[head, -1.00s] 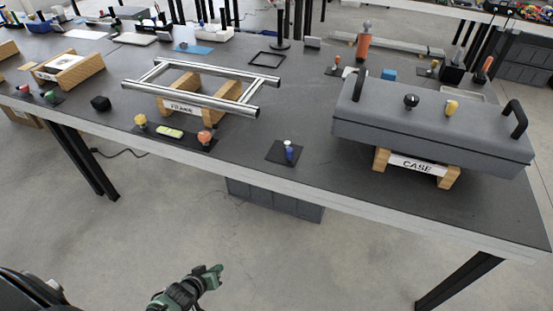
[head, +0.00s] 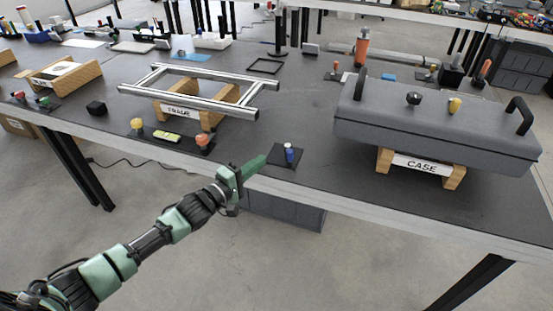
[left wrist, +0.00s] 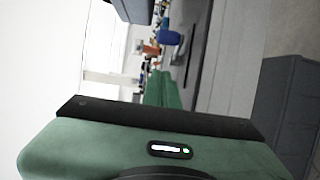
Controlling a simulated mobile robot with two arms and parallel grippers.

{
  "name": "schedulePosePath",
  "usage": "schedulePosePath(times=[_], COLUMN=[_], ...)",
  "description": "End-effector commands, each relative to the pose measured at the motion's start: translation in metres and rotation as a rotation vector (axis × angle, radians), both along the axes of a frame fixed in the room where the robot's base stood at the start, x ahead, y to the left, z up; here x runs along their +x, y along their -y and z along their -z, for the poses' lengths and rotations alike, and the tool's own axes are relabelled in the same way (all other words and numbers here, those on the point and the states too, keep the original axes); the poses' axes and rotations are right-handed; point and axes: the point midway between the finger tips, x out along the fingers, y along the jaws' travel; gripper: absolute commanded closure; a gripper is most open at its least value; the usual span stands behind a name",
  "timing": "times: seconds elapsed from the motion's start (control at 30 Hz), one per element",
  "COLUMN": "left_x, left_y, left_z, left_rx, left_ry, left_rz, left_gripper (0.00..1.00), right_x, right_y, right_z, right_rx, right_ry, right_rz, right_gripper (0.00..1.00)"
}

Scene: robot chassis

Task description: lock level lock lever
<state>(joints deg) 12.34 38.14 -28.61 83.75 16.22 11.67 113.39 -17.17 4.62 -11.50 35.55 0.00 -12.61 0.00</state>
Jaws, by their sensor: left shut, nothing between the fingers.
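A small blue knob with a white top (head: 289,153) stands upright on a black square plate (head: 284,161) near the table's front edge. It also seems to show as a blue shape in the left wrist view (left wrist: 169,37). A yellow-green level vial (head: 166,136) lies on a dark strip between a yellow knob (head: 137,125) and an orange knob (head: 202,141). I cannot tell which part is the lock lever. My left gripper (head: 258,165) is shut and empty, its green fingers just left of the blue knob and apart from it. My right gripper is out of view.
A metal tube frame (head: 187,104) rests on wooden blocks behind the level. A grey case (head: 432,125) with two black handles stands on a wooden cradle at right. A small black cube (head: 96,108) sits at left. The dark table (head: 325,190) is bare between the blue knob and the case.

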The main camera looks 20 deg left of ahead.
Motion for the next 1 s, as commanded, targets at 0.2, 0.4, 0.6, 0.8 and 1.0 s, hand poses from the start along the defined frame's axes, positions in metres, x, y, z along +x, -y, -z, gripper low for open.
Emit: schedulePosePath(times=[0.2, 0.4, 0.6, 0.8, 1.0], left_x=[0.03, 0.037, 0.038, 0.038, 0.038], left_y=[0.026, 0.043, 0.047, 0.047, 0.062], left_z=[-0.001, 0.0, 0.001, 0.001, -0.001], left_rx=[-0.004, -0.001, 0.0, 0.0, -0.002], left_ry=[-0.002, 0.0, -0.001, -0.001, -0.002], left_rz=[0.0, -0.001, -0.001, -0.001, 0.0], left_gripper=[1.0, 1.0, 1.0, 1.0, 1.0], right_x=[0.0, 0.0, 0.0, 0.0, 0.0], right_y=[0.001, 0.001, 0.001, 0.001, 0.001], right_z=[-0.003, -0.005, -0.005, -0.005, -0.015], right_rx=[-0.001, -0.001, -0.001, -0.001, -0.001], right_ry=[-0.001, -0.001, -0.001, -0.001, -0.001], right_rz=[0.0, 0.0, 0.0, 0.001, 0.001], right_gripper=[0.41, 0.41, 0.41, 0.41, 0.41])
